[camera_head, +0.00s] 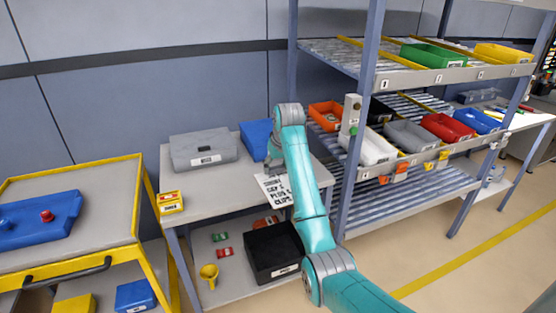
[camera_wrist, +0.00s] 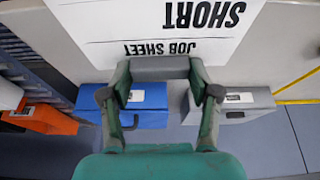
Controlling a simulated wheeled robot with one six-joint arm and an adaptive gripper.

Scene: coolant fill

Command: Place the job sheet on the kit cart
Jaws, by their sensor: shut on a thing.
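The job sheet (camera_head: 270,191) is a white page with black print. In the head view it shows just left of my arm, over the front of the grey table, partly covered by the arm. In the wrist view the sheet (camera_wrist: 150,28) fills the top, its print upside down. The yellow-framed cart (camera_head: 120,185) with a black handle, at the left, looks like the kit cart.
The grey table (camera_head: 190,210) bears a grey case (camera_head: 203,150), a blue box (camera_head: 256,140) and a small yellow box (camera_head: 170,203). A black bin (camera_head: 272,252) stands on its lower shelf. A bin rack (camera_head: 372,100) stands close right of my arm. The cart top's right part is bare.

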